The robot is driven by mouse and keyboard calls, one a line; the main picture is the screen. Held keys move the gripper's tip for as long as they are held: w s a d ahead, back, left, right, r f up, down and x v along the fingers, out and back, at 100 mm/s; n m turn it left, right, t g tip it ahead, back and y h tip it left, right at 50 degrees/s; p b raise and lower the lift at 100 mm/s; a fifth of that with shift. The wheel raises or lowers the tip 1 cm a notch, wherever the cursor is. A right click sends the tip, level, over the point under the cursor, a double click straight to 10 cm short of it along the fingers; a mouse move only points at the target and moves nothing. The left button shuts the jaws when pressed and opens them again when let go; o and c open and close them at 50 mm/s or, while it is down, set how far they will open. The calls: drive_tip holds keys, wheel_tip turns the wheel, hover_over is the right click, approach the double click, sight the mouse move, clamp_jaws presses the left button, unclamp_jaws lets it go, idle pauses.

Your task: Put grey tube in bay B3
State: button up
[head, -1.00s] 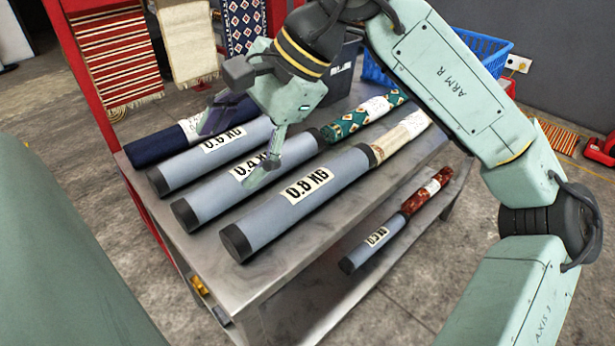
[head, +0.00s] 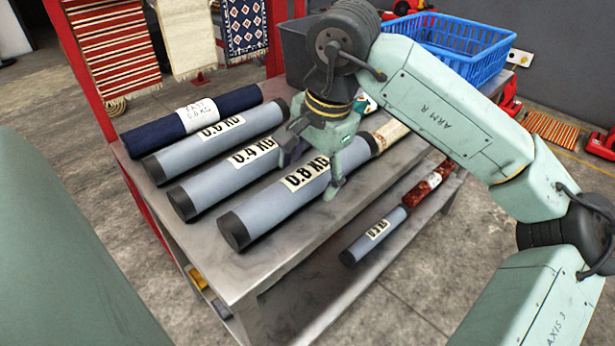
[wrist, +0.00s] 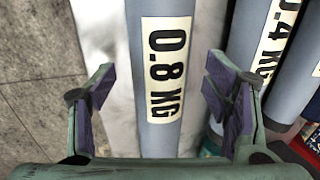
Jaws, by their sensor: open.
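Several grey tubes with black end caps lie side by side on the metal table. The nearest is the 0.8 KG tube (head: 262,212), then the 0.4 KG tube (head: 215,185) and the 0.6 KG tube (head: 187,154). A smaller grey tube (head: 365,242) lies on the lower shelf. My gripper (head: 312,172) is open and points down over the 0.8 KG tube near its label. In the wrist view the 0.8 KG tube (wrist: 158,115) runs between the spread fingers, with no visible grip on it. No bay marked B3 shows.
The metal table (head: 275,265) has a bare front strip. A dark blue roll (head: 160,133) lies behind the tubes. A blue basket (head: 470,45) stands at the back right, beside a dark bin. A red frame (head: 95,95) with hanging rugs rises at the left.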

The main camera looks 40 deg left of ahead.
drive_tip(key=shift+a+f, duration=0.15)
drive_tip(key=shift+f, duration=0.5)
drive_tip(key=shift+c, duration=0.5)
clamp_jaws()
drive_tip(key=shift+r, duration=0.1)
